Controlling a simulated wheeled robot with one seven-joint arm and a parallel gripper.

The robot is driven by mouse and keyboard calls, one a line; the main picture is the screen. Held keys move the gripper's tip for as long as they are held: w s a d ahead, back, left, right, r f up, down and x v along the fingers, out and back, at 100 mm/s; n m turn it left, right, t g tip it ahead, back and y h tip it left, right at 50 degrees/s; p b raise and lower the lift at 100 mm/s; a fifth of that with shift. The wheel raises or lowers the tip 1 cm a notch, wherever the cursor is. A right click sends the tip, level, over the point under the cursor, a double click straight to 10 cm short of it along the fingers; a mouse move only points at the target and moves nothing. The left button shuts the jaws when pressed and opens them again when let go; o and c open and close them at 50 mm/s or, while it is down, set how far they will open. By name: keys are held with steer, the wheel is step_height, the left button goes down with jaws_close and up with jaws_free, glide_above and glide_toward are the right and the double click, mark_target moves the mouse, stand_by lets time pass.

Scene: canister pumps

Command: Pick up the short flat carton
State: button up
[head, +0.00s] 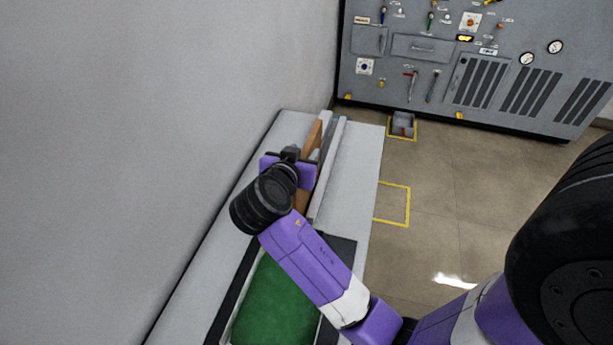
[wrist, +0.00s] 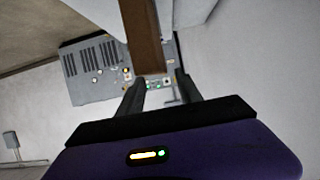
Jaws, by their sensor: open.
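A brown, narrow carton (head: 312,138) stands on the light grey counter at the back in the head view, partly hidden behind my wrist and gripper. A brown slab (wrist: 146,38), apparently the same carton, comes down from the top edge in the wrist view. Its lower end lies between my two dark fingertips in the picture. My gripper (wrist: 160,76) is open, with a gap between the fingers. I cannot tell whether either finger touches the carton. In the head view my fingertips are mostly hidden.
The counter (head: 357,165) runs along a plain grey wall. A thin pale upright board (head: 328,172) stands right of the carton. A dark-framed green-bottomed tray (head: 278,302) lies nearer. A grey control panel (head: 430,75) stands at the back; the floor right of the counter is mostly clear.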

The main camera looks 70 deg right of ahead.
mark_target(306, 149)
steer(key=shift+p+x, duration=0.6)
steer(key=shift+x, duration=1.75)
steer(key=shift+f, duration=0.15)
jaws_close()
